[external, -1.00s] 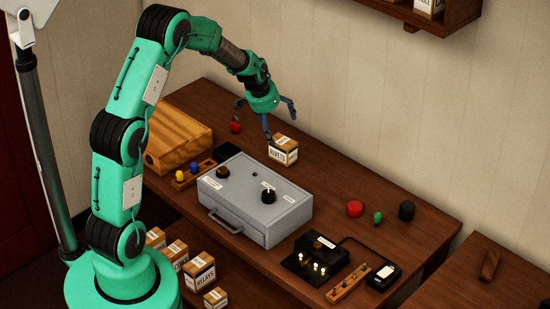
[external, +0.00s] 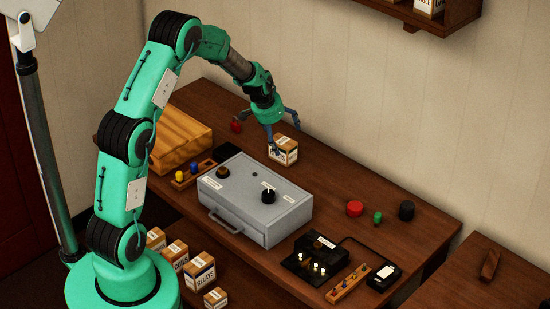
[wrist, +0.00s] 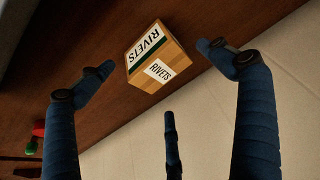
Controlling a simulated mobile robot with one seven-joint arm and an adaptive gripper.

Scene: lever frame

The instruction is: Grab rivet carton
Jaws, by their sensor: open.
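The rivet carton (external: 284,150) is a small tan box with white labels, standing on the brown table behind the grey metal box. In the wrist view the carton (wrist: 155,58) shows "RIVETS" on two faces, with a dark green band. My gripper (external: 282,131) is open just above and around the near side of the carton in the external view. In the wrist view the blue fingers of my gripper (wrist: 158,73) are spread wide, with the carton between and beyond their tips. I cannot tell whether any finger touches it.
The grey metal box (external: 250,215) with knobs stands close in front of the carton. A wooden box (external: 180,135) is at the left. The table right of the carton is clear up to a red button (external: 355,208).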

